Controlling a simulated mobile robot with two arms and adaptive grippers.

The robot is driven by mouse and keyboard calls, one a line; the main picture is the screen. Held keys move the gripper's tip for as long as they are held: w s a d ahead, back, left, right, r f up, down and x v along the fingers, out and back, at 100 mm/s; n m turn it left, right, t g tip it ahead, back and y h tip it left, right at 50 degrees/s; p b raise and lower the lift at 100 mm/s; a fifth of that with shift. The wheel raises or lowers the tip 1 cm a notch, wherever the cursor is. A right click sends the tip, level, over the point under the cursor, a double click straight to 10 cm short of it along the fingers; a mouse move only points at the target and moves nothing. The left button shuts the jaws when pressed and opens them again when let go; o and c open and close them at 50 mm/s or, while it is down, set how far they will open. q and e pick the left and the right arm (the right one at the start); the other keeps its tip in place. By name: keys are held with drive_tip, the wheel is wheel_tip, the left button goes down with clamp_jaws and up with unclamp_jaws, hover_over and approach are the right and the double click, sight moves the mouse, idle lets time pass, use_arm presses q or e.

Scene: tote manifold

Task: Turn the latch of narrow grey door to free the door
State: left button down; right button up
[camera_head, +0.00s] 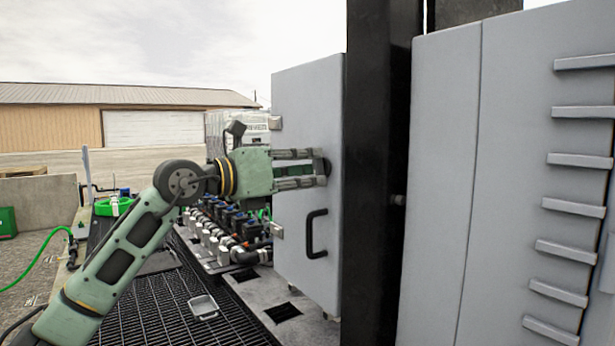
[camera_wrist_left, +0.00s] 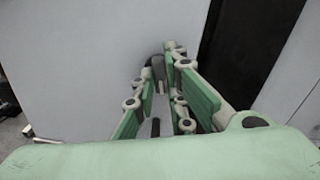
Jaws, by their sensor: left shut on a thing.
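The narrow grey door (camera_head: 300,110) stands in the middle of the head view, beside a black post, and looks closed. It has a black handle (camera_head: 316,234) on its lower part. My left gripper (camera_head: 322,170) is at the door above the handle, shut on the dark latch (camera_head: 327,167), which its fingers partly hide. In the left wrist view the fingers (camera_wrist_left: 160,85) reach toward the grey door face (camera_wrist_left: 90,60), with the dark latch (camera_wrist_left: 155,65) at their tips. The latch's exact angle is hard to tell. My right gripper is not in view.
A black post (camera_head: 375,180) stands right of the door, with a wide grey ribbed panel (camera_head: 480,170) beyond it. Several valves and fittings (camera_head: 225,232) line the left below my arm. Dark floor grating (camera_head: 160,305) lies underneath. A green hose (camera_head: 45,255) runs at far left.

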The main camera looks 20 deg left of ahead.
use_arm(q)
drive_tip(key=shift+f+m+b, duration=0.3)
drive_tip(key=shift+m+b, duration=0.05)
drive_tip(key=shift+m, duration=0.95)
drive_tip(key=c, duration=1.8)
unclamp_jaws()
drive_tip(key=shift+r, duration=0.15)
drive_tip(key=v, duration=1.2)
